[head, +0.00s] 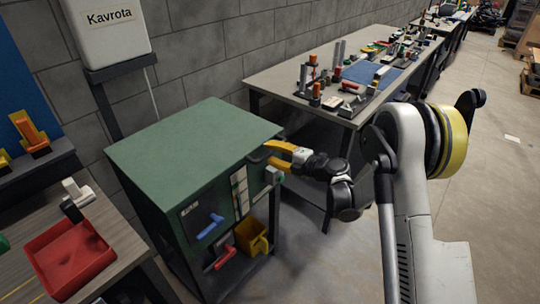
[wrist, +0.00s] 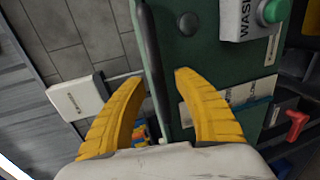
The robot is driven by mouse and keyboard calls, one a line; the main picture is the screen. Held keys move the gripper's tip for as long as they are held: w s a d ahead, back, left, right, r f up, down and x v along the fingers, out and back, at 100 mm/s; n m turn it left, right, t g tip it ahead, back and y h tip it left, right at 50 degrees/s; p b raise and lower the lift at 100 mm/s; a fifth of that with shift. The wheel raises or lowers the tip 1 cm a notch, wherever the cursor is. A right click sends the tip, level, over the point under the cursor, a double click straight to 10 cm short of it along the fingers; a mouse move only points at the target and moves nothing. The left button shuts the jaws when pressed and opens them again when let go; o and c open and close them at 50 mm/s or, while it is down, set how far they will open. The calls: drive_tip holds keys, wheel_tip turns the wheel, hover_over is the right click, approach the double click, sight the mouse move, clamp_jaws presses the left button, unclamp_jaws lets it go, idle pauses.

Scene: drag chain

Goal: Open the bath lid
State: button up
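The green wash cabinet (head: 212,175) stands below and left of my arm, with a flat green lid (head: 195,138) on top that looks shut. A dark bar (wrist: 153,60), seemingly the handle along the lid's front edge, runs between my fingertips in the wrist view. My gripper (head: 266,152) is at the cabinet's right front upper edge. Its two yellow fingers (wrist: 155,73) are apart, one on each side of the bar. I cannot tell whether either finger touches it.
The cabinet front has a green button (wrist: 273,11), a blue handle (head: 210,227), a red handle (head: 224,258) and a yellow bin (head: 251,237). A workbench (head: 285,82) with tools stands behind on the right. A red tray (head: 70,258) lies on the left bench. Floor at right is open.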

drive_tip(key=shift+w+a, duration=0.25)
drive_tip(key=shift+a, duration=0.05)
